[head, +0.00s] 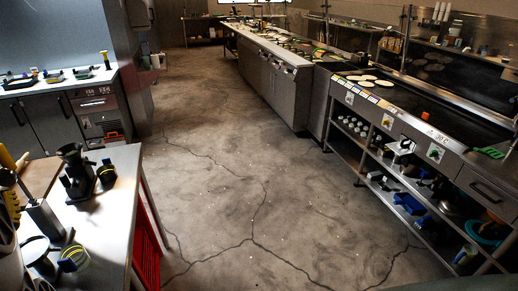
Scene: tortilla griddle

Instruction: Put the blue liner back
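Nothing in the head view can be told for sure as the blue liner. A blue object (409,203) lies on the lower shelf under the griddle counter at the right, and it is too small to identify. A teal round item (485,232) sits on the same lower shelf nearer the front. My gripper is not in view.
The griddle counter (400,93) runs along the right, with pale tortillas (361,78) on it. A white-topped table (105,215) with dark tools and a red crate (146,245) below stands at left. The cracked concrete floor (215,190) between them is clear.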

